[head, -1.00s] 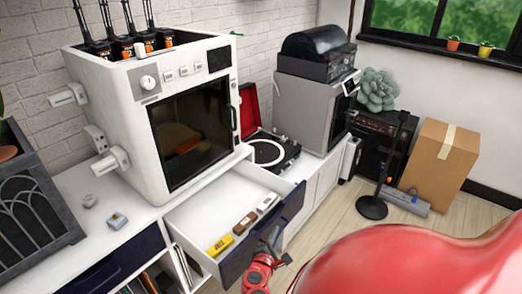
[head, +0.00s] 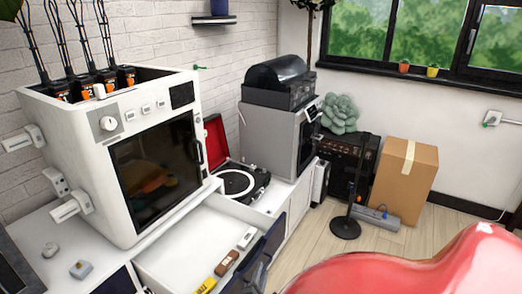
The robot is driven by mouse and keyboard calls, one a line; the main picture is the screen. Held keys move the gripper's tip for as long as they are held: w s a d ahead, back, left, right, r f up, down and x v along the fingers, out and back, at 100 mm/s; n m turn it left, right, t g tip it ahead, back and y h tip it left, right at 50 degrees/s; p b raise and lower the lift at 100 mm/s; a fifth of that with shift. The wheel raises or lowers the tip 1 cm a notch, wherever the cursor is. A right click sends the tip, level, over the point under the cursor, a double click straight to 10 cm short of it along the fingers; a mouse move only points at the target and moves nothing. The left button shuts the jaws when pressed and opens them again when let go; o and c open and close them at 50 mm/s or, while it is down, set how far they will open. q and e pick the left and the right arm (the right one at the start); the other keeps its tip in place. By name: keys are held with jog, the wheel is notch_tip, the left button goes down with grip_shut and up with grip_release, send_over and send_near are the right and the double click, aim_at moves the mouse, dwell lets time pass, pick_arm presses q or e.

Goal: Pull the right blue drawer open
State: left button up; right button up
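The right blue drawer stands pulled out below the white oven-like machine, with its dark blue front (head: 274,238) away from the cabinet. Its white inside (head: 185,250) shows. In it lie a yellow item (head: 206,286), a brown item (head: 227,263) and a white item (head: 246,238) near the front. My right gripper (head: 260,272) is at the outer side of the drawer front, low in the head view. It is small, dark and partly cut off, so I cannot tell whether its fingers are shut on the handle. My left gripper is not in view.
The white machine (head: 105,175) stands on the counter above the drawer. A record player (head: 240,183) and a grey machine (head: 278,140) are to its right. A floor stand (head: 345,226) and cardboard box (head: 404,180) stand at right. Some wooden floor (head: 310,250) is clear.

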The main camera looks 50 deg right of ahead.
jog(key=shift+a, duration=0.1)
jog(key=b+v, duration=0.4)
jog(key=v, duration=1.3)
dwell(0.4)
jog(key=shift+a, duration=0.15)
